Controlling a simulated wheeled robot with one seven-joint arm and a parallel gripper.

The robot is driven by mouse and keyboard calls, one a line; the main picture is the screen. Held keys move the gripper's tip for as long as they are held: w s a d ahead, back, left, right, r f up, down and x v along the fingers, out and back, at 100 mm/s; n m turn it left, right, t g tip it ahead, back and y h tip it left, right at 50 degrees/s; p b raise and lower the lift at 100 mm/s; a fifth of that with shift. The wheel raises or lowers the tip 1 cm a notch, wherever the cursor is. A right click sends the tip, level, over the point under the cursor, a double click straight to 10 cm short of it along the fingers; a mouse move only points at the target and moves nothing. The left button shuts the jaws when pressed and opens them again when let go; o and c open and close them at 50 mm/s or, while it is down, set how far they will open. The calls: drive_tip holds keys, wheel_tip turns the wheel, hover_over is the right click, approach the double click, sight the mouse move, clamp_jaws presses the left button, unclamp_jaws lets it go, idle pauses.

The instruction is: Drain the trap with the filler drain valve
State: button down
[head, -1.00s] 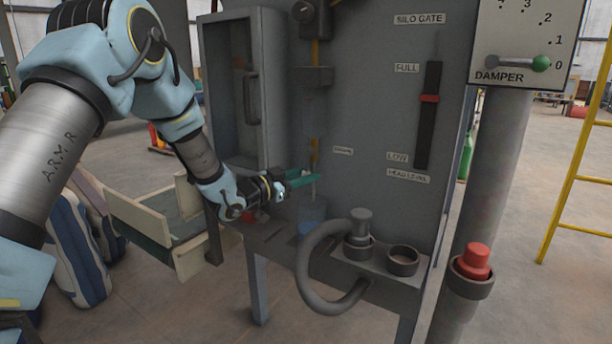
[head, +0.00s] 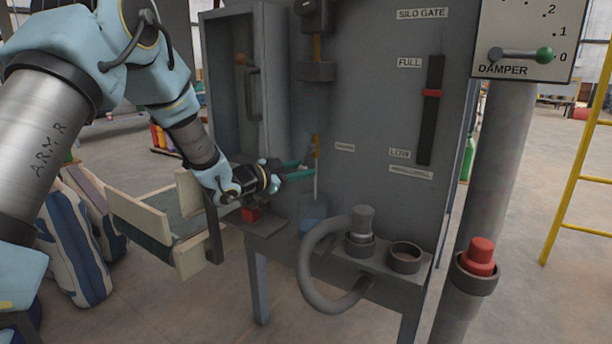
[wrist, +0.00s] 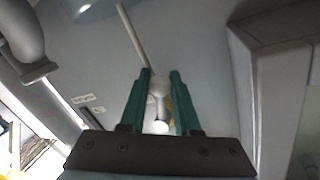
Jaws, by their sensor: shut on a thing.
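My gripper (head: 303,167) is at the lower front of the grey filler panel, its teal fingers pointing right. In the wrist view the fingers (wrist: 160,90) stand on either side of a small pale round part of the filler drain valve (wrist: 158,86), and they are shut on it. A bit of yellow shows behind it. In the head view the fingers largely hide the valve. A thin pale vertical piece (head: 316,187) shows just below the fingertips; I cannot tell whether it is pipe or liquid. A blue container (head: 313,213) stands beneath, partly hidden.
A thick grey hose (head: 308,262) loops from a capped fitting (head: 361,225) beside an open ring socket (head: 404,256). A red button (head: 480,254) is at right. An open cabinet (head: 240,90) is behind my arm. A damper lever (head: 520,54) is upper right.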

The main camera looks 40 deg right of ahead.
sight(289, 145)
drive_tip(key=m, duration=0.1)
drive_tip(key=w+m+b, duration=0.1)
drive_tip(key=r+m+y, duration=0.1)
drive_tip(key=shift+w+a+t+b, duration=0.25)
drive_tip(key=shift+w+t+b, duration=0.1)
drive_tip(key=shift+t+b, duration=0.05)
drive_tip(key=shift+w+a+r+m+t+y+b, duration=0.1)
drive_tip(key=shift+w+r+m+t+y+b, duration=0.5)
drive_tip(key=shift+m+b, duration=0.7)
drive_tip(key=shift+w+a+r+m+t+y+b, duration=0.15)
drive_tip(key=shift+r+m+t+b, duration=0.25)
drive_tip(key=shift+r+m+b, duration=0.85)
drive_tip(key=shift+w+a+r+m+t+y+b, duration=0.1)
drive_tip(key=shift+w+r+m+t+y+b, duration=0.3)
drive_tip(key=shift+m+b, duration=0.9)
drive_tip(key=shift+r+m+t, duration=0.15)
drive_tip(key=shift+m+t, duration=0.1)
drive_tip(key=shift+t, duration=0.05)
drive_tip(key=shift+s, duration=0.1)
drive_tip(key=c, duration=0.6)
unclamp_jaws()
